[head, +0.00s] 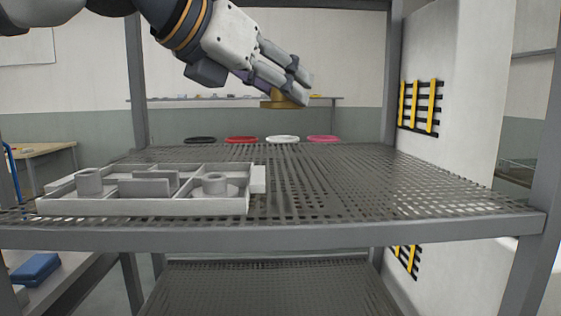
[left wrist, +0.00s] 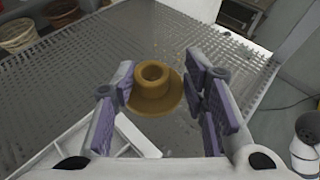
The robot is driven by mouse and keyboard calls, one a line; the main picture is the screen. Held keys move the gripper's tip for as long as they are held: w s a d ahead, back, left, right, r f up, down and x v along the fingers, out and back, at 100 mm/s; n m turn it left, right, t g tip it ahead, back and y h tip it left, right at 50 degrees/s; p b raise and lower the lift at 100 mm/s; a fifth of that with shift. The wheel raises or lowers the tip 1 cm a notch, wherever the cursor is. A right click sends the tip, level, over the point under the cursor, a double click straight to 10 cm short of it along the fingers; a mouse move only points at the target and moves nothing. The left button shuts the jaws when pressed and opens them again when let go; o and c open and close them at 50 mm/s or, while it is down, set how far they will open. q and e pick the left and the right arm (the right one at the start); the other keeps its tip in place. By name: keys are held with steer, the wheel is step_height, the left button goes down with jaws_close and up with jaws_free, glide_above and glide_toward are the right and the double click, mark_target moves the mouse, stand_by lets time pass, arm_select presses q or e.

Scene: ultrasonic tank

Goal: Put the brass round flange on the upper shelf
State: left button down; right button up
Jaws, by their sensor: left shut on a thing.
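The brass round flange (head: 278,101) is a brown-gold disc with a raised hollow hub. It is held in my left gripper (head: 296,94), above the upper shelf (head: 350,185), with a clear gap below it in the head view. In the left wrist view the flange (left wrist: 155,88) sits between the two purple-padded fingers of the left gripper (left wrist: 160,95), hub facing the camera. The upper shelf is a perforated grey metal plate. My right gripper is not in view.
A light grey divided tray (head: 255,180) with grey parts stands at the shelf's front left. Black, red, white and pink rings (head: 240,139) show near the back edge. The shelf's middle and right are bare. Uprights (head: 392,75) stand at the corners. A lower shelf (head: 265,285) lies beneath.

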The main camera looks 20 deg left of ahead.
arm_select(q)
steer(key=shift+w+d+r, duration=0.1)
steer(key=shift+w+d, duration=0.1)
steer(key=shift+w, duration=0.15)
steer(key=w+d+f, duration=0.3)
steer(key=d+f, duration=0.1)
steer(key=d, duration=0.4)
glide_above(364, 188)
step_height(364, 188, down, 5)
steer(key=shift+s+f, duration=0.15)
step_height(364, 188, down, 3)
steer(key=shift+f, duration=0.1)
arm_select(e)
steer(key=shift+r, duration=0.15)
arm_select(q)
steer(key=shift+f, duration=0.1)
steer(key=c, duration=1)
jaws_free()
steer(key=shift+o, duration=0.2)
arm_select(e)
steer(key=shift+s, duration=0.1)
